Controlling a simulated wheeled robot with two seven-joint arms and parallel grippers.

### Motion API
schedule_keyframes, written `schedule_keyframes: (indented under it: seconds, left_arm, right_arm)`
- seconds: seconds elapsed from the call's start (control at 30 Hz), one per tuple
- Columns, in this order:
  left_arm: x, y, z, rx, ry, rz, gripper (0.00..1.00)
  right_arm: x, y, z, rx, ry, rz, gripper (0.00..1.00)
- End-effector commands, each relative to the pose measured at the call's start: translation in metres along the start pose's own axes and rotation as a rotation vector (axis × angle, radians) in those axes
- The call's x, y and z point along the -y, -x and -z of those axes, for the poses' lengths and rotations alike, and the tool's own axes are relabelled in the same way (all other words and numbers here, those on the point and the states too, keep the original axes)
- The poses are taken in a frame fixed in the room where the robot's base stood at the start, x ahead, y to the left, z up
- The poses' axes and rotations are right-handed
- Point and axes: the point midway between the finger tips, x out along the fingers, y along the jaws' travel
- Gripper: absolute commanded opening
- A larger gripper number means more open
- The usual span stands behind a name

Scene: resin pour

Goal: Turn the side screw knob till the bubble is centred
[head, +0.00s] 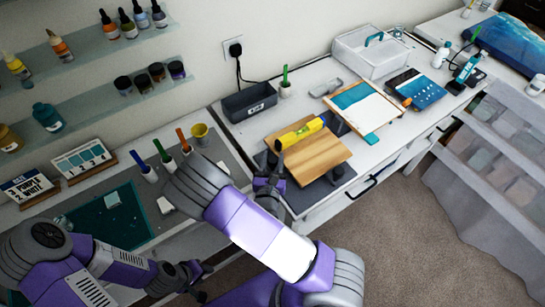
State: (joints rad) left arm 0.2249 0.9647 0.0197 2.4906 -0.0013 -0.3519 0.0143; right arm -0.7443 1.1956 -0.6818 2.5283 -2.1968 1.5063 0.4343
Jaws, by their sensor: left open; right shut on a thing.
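A yellow spirit level (300,133) lies on a wooden board (314,156), which rests above a dark mat; its bubble is too small to read. My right gripper (271,176) is at the board's left edge, shut on what appears to be the side screw knob, which the fingers hide. Another dark knob-like part (335,174) shows under the board's front right corner. My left gripper (202,272) is open and empty, low at the front edge of the left bench, well apart from the board.
A dark bin (249,102) and a green-handled tool in a cup (286,88) stand behind the board. A framed blue-white panel (362,108) lies to its right. A yellow cup (200,134) and coloured-handle tools stand to its left.

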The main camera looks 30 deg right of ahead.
Motion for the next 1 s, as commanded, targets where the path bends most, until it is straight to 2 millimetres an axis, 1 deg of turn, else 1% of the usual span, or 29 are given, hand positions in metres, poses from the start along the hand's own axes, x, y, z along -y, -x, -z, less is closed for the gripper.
schedule_keyframes:
  seconds: [0.03,0.2,0.3,0.7,1.0]
  left_arm:
    - [-0.004,0.011,0.000,0.000,0.000,0.000,0.43]
    - [-0.013,0.033,-0.001,-0.001,0.000,0.000,0.43]
    - [-0.016,0.043,-0.002,-0.001,0.000,0.000,0.43]
    - [-0.026,0.069,-0.003,0.000,0.000,0.000,0.43]
    - [-0.030,0.081,-0.004,0.000,0.000,0.000,0.43]
  right_arm:
    - [0.003,0.000,-0.003,-0.005,0.011,-0.042,0.12]
    - [0.004,0.000,-0.005,-0.001,0.009,-0.204,0.12]
    - [0.003,0.000,-0.004,0.001,0.008,-0.291,0.12]
    - [0.002,0.000,-0.003,0.013,0.006,-0.529,0.12]
    - [0.001,0.000,-0.003,0.020,0.002,-0.625,0.12]
